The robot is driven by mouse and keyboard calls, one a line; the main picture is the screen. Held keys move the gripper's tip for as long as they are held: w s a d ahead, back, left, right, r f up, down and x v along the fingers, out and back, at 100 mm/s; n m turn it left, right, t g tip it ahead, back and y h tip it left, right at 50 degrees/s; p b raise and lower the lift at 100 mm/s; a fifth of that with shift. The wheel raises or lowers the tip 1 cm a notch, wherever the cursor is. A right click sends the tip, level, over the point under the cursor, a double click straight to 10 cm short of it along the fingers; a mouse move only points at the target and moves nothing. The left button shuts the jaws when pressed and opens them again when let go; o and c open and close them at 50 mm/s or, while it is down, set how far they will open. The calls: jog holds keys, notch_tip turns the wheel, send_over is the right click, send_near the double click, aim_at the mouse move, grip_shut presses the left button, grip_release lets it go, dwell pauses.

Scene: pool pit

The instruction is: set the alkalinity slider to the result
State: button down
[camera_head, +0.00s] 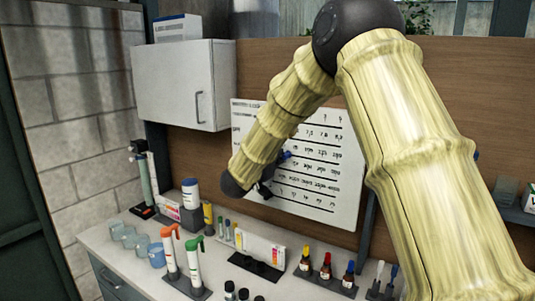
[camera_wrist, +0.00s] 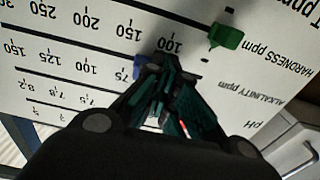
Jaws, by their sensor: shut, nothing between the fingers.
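The test chart (camera_head: 335,195) is a white board with rows of numbers, fixed to the brown wall. In the wrist view it appears upside down, with the ALKALINITY ppm label (camera_wrist: 252,94) at right. A blue slider (camera_wrist: 141,70) sits beside the 75 end of that row, partly hidden by my fingers. A green slider (camera_wrist: 226,37) sits further right, near the hardness row. A small red piece (camera_wrist: 183,127) shows behind my fingers. My gripper (camera_wrist: 163,62) is shut and empty, its tips close to the blue slider; contact cannot be told. In the head view, my forearm covers part of the chart.
Below the chart, a counter (camera_head: 110,238) holds blue cups (camera_head: 156,255), orange-topped and green-topped testers (camera_head: 195,260), and dropper bottles (camera_head: 326,268). A white wall cabinet (camera_head: 185,85) hangs left of the chart.

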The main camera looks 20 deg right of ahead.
jog(key=shift+s+d+b, duration=0.1)
jog(key=shift+s+d, duration=1.55)
jog(key=shift+s, duration=0.5)
jog(key=shift+s+d+b, duration=0.1)
jog(key=shift+s+d, duration=1.6)
jog(key=shift+s, duration=0.45)
jog(key=shift+s+d+b, duration=0.1)
jog(key=shift+s+d, duration=1.55)
jog(key=shift+s, duration=0.5)
jog(key=shift+w+a, duration=0.5)
jog(key=shift+w, duration=0.15)
jog(key=shift+s+a, duration=0.1)
jog(key=v, duration=0.6)
jog(key=shift+s+a, duration=0.25)
jog(key=shift+a, duration=0.05)
